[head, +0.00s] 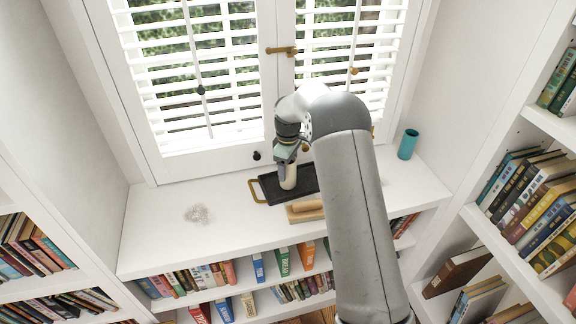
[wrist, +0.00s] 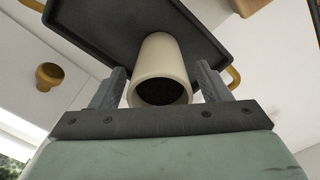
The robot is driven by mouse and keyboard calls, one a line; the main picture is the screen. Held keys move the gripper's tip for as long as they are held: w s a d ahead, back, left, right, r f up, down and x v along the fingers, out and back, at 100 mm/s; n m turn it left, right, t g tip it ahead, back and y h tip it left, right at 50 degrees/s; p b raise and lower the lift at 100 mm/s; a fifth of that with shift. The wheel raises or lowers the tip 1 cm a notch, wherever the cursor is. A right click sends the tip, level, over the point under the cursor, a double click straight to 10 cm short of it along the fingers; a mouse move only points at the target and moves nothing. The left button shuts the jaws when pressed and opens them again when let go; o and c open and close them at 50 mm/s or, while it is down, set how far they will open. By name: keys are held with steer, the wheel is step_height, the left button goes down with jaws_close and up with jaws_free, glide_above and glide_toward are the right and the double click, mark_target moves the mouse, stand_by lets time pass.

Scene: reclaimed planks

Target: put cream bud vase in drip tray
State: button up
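The cream bud vase (head: 288,178) is below my gripper (head: 287,160) and stands over the black drip tray (head: 270,187) on the window ledge. In the wrist view the vase (wrist: 158,60) has its dark mouth toward the camera, and its far end meets the tray (wrist: 100,35). My gripper (wrist: 160,85) has one finger on each side of the vase, with a narrow gap on both sides, so it looks open. My arm hides the tray's right part in the head view.
A wooden block (head: 305,212) lies in front of the tray. A teal cup (head: 408,144) stands at the ledge's right end. A clear beaded item (head: 198,214) lies at the left. Window shutters (head: 205,70) rise behind. The ledge between the beaded item and tray is clear.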

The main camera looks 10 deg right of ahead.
step_height(320, 180, up, 12)
steer(key=shift+r, duration=0.1)
steer(key=s+r+m, duration=0.3)
steer(key=s, duration=0.7)
steer(key=s+r+m, duration=0.2)
steer(key=s+r, duration=0.1)
steer(key=s, duration=0.8)
steer(key=s+f+m, duration=0.2)
steer(key=s+m, duration=0.1)
steer(key=s, duration=0.7)
steer(key=s+f+m, duration=0.2)
steer(key=s+f, duration=0.1)
steer(key=s, duration=0.7)
steer(key=shift+d+m, duration=0.4)
